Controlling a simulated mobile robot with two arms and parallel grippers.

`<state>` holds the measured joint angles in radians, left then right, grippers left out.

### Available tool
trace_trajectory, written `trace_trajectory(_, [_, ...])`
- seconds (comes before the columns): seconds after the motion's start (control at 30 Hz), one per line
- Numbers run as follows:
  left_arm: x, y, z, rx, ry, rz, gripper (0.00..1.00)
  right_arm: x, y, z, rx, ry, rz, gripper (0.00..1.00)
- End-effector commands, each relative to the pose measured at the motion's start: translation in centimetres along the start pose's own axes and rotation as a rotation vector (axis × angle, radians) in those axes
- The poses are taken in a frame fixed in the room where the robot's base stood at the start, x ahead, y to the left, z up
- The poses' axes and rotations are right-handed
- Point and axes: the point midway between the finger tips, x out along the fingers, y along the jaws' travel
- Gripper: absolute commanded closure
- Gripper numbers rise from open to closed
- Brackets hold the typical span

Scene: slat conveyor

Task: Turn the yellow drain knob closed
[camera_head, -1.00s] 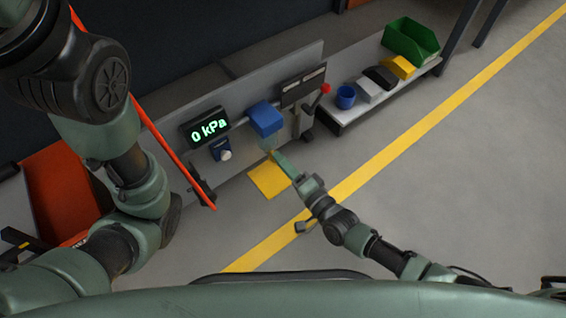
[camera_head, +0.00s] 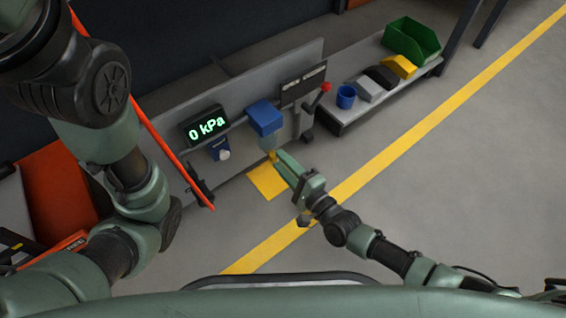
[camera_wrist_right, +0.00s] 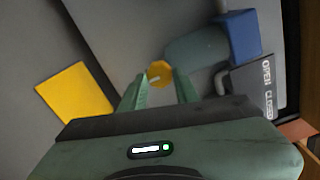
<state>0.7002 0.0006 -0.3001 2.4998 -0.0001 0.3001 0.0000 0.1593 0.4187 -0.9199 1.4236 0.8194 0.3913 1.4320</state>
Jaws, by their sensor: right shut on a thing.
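The yellow drain knob (camera_head: 272,156) sits under the clear bowl (camera_head: 268,143) of the blue-topped unit (camera_head: 265,117). In the right wrist view the knob (camera_wrist_right: 160,72) shows as a round yellow piece between the fingertips. My right gripper (camera_head: 279,160) reaches it from the lower right and is shut on it. Its two green fingers also show in the right wrist view (camera_wrist_right: 160,84), one on each side of the knob. The fingers hide part of the knob, and I cannot tell its turn angle.
A display (camera_head: 206,127) reads 0 kPa, with a blue regulator (camera_head: 220,149) below it. A red-tipped lever (camera_head: 324,88) stands right of the bowl. A yellow floor patch (camera_head: 264,182) lies below. A low shelf (camera_head: 343,120) holds a blue cup (camera_head: 346,97) and a green bin (camera_head: 411,39).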

Motion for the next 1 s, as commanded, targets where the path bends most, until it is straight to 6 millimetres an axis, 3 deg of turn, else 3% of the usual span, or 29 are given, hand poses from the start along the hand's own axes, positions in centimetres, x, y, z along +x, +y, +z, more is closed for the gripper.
trace_trajectory(0.3, [0.0, 0.0, 0.0, 0.0, 0.0, 0.0, 0.64, 0.0, 0.1, 0.0, 0.005, 0.0, 0.002, 1.0])
trace_trajectory(0.33, [0.0, 0.0, 0.0, 0.0, 0.0, 0.0, 0.64, 0.0, 0.1, 0.0, 0.005, 0.0, 0.002, 0.64])
trace_trajectory(0.4, [0.0, 0.0, 0.0, 0.0, 0.0, 0.0, 0.64, 0.0, 0.1, 0.0, 0.004, 0.0, 0.002, 0.48])
trace_trajectory(0.77, [0.3, -0.1, 0.1, 0.0, 0.0, 0.0, 0.64, -0.4, 0.0, 0.0, 0.002, 0.0, 0.002, 0.48])
trace_trajectory(1.0, [2.2, -0.5, 0.8, 0.0, 0.0, 0.0, 0.64, -4.1, -0.3, 0.1, 0.001, 0.001, 0.006, 0.48])
